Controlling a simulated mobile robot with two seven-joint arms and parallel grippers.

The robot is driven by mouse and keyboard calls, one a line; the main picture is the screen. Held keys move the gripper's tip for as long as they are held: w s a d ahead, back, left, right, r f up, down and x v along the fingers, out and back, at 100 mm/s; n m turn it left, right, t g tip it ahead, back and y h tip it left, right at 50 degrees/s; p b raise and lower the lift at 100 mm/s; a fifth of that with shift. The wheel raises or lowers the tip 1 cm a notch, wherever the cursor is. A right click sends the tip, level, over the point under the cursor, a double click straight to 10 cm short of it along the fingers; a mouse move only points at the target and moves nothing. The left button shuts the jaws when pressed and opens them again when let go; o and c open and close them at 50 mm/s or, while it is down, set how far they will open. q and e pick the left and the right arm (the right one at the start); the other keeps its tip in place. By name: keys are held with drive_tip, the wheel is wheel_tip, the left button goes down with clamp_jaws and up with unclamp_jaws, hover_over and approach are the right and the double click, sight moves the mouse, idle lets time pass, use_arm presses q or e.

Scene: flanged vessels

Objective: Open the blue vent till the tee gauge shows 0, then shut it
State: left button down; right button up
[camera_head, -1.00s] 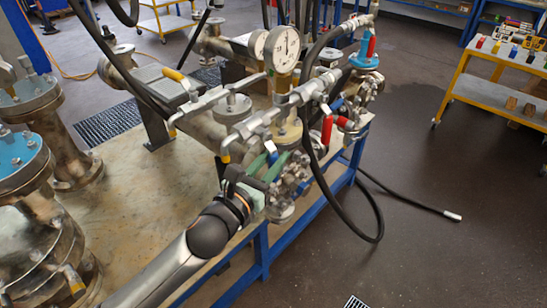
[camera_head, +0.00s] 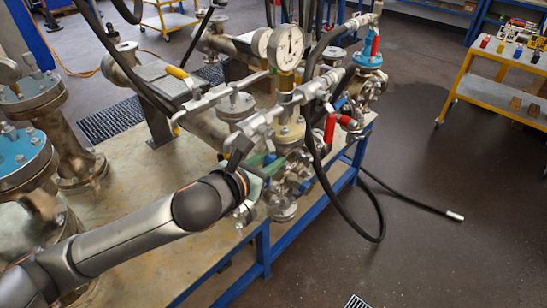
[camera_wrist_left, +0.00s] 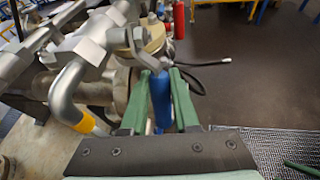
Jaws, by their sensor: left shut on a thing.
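The tee gauge (camera_head: 286,47) is a round white dial on the pipework; its needle points roughly upward, too small to read exactly. A blue lever handle (camera_wrist_left: 160,98), which I take as the vent, stands between the green fingers of my left gripper (camera_wrist_left: 160,85) in the left wrist view. The gripper is shut on it. In the head view my left gripper (camera_head: 262,172) is at the front of the valve cluster, below the gauge, and its wrist hides most of the handle. My right gripper is not in view.
A second gauge (camera_head: 261,43) sits behind the first. A red lever (camera_head: 330,128) hangs to the right. A yellow-tipped pipe (camera_wrist_left: 82,122) is close left of my fingers. A black hose (camera_head: 379,220) loops off the blue-framed bench (camera_head: 262,255). The floor at right is mostly clear.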

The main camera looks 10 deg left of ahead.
use_arm(q)
drive_tip(key=shift+s+a+r+g+y, duration=0.15)
drive_tip(key=shift+s+g+y, duration=0.15)
drive_tip(key=shift+g, duration=0.25)
drive_tip(key=shift+s+a+r+g+y, duration=0.1)
drive_tip(key=shift+s+a+g+y, duration=0.05)
drive_tip(key=shift+g+y, duration=0.35)
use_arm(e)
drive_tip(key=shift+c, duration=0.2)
